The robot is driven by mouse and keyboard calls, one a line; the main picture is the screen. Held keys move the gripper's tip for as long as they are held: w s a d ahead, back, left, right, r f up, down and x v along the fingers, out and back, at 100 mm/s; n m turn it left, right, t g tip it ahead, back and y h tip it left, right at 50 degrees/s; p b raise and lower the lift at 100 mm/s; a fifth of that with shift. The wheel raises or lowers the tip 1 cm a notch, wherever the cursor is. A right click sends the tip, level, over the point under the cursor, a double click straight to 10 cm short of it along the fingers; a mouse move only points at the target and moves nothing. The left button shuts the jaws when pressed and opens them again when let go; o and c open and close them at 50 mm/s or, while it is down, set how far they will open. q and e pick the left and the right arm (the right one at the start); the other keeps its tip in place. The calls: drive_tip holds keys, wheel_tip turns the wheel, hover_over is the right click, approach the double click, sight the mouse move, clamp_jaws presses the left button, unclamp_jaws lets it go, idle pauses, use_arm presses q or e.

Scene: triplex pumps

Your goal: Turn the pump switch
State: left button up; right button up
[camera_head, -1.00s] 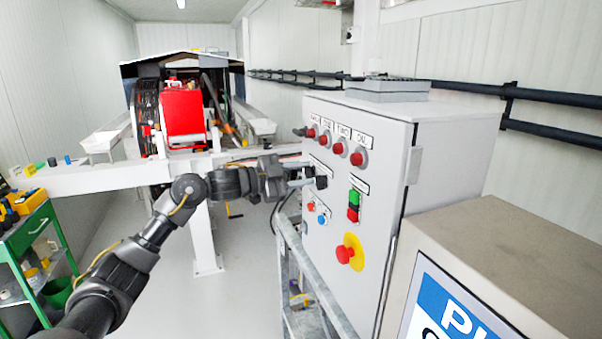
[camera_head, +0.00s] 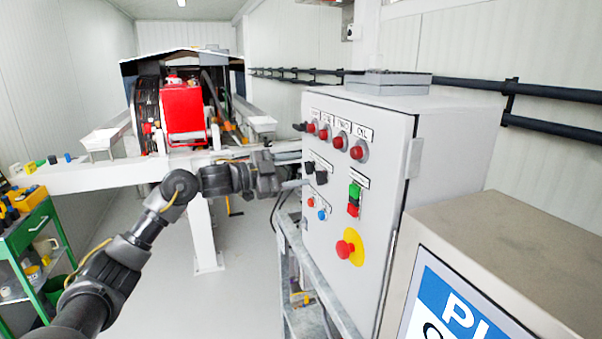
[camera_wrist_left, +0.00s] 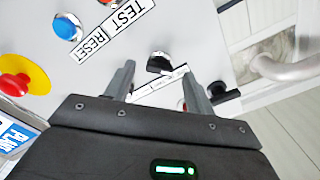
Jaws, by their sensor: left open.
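Two black rotary switches sit side by side on the front of the grey control cabinet (camera_head: 385,215), below the row of red buttons. The left switch (camera_head: 309,167) and the right switch (camera_head: 321,177) are both visible in the head view. My left gripper (camera_head: 294,171) is open, just left of them and pointing at the panel, apart from the switches. In the left wrist view, one black switch (camera_wrist_left: 160,64) appears between the two spread fingers, beyond their tips. Another black knob (camera_wrist_left: 222,93) is outside the right finger. Which one is the pump switch cannot be read. My right gripper is out of view.
A red emergency stop (camera_head: 345,249) on a yellow disc, a green and red button pair (camera_head: 354,199), and small red and blue buttons (camera_head: 321,215) share the panel. A metal frame (camera_head: 318,275) stands below my left gripper. A steel box (camera_head: 505,250) is nearer, at right.

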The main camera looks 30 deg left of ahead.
use_arm(q)
drive_tip(key=b+v, duration=0.3)
drive_tip(key=v, duration=0.6)
drive_tip(key=shift+b, duration=0.35)
